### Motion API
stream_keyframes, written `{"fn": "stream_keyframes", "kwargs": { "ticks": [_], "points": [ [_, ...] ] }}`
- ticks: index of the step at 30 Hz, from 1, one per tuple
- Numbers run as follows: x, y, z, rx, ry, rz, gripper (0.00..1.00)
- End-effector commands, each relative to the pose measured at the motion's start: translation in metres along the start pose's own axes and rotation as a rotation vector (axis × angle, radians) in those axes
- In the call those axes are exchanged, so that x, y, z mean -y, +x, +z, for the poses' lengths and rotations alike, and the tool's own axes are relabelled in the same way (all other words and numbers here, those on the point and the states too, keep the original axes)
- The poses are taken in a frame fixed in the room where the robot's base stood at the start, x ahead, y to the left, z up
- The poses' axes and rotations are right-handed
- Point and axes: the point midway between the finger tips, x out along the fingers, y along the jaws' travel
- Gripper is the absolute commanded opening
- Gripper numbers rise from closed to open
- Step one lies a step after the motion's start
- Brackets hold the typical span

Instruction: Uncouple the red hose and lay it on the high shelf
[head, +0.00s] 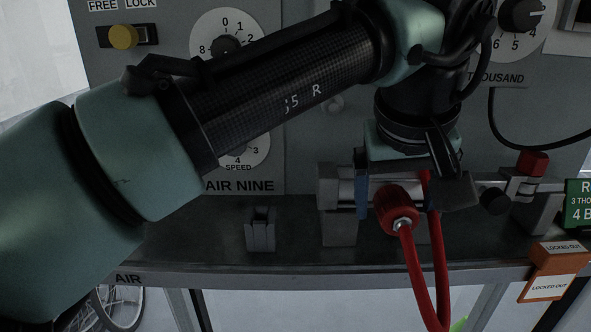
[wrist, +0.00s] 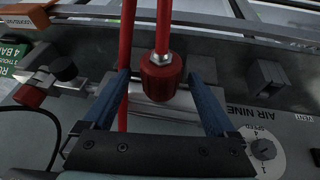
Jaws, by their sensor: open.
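The red hose (head: 409,252) hangs from a red coupling (head: 397,209) with a metal nut, at a horizontal metal fitting on the bench front. A second red length (head: 438,258) runs beside it, and both drop below the bench edge. My gripper (head: 406,192) is open and points down over the fitting. In the wrist view its two blue fingers (wrist: 160,80) stand on either side of the red coupling (wrist: 161,76) and of the silver fitting (wrist: 165,108). I cannot tell whether either finger touches. The high shelf is not recognisable in either view.
A small grey bracket (head: 260,229) stands left of the fitting. A red-knobbed valve (head: 531,164), a green sign (head: 579,206) and an orange lockout tag (head: 556,270) are at the right. The dial panel (head: 300,150) rises close behind.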

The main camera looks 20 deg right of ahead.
Motion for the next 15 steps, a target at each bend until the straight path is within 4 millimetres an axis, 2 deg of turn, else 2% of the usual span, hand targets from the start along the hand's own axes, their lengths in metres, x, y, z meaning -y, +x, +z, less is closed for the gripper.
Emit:
{"fn": "stream_keyframes", "kwargs": {
  "ticks": [4,15],
  "points": [
    [0.0001,0.0001,0.0000,0.000,0.000,0.000,0.92],
    [-0.0001,-0.0003,-0.0001,0.000,0.000,0.000,0.25]
  ]
}}
